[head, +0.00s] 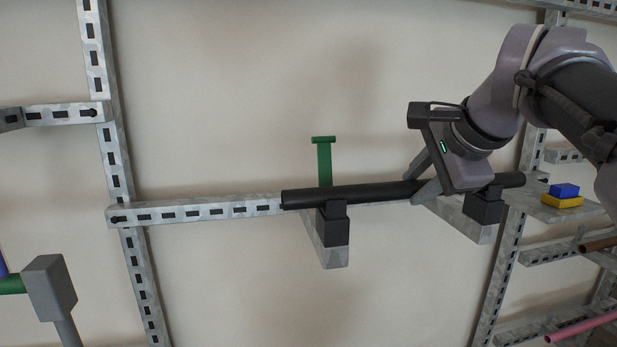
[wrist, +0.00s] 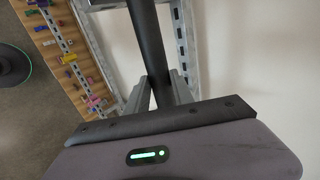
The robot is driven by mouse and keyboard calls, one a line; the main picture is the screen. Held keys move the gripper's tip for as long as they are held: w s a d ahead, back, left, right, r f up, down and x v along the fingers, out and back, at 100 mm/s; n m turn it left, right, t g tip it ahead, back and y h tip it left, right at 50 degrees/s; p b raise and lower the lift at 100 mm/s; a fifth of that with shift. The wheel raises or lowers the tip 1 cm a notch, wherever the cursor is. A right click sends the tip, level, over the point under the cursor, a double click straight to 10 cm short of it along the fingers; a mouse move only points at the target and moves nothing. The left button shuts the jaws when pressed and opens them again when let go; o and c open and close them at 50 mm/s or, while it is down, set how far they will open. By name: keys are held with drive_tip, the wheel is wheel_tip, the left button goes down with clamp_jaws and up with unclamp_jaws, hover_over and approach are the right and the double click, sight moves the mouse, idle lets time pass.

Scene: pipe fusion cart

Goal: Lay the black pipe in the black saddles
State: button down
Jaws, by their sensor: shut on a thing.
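The black pipe (head: 352,193) lies nearly level across the two black saddles in the head view. The left saddle (head: 334,226) and the right saddle (head: 482,208) stand on metal brackets under it. I cannot tell whether the pipe is seated in them or just above. My gripper (head: 424,183) is shut on the pipe between the saddles, closer to the right one. In the wrist view, the pipe (wrist: 147,40) runs between the fingers of my gripper (wrist: 159,88). The saddles' upper grooves are hidden by the pipe.
A green T-shaped post (head: 324,162) rises behind the pipe near the left saddle. A perforated rail (head: 200,210) runs behind. Blue and yellow blocks (head: 562,200) sit on a shelf at right. A grey block with a green pipe (head: 50,287) stands at lower left.

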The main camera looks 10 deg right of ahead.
drive_tip(key=shift+a, duration=0.1)
drive_tip(key=c, duration=1)
unclamp_jaws()
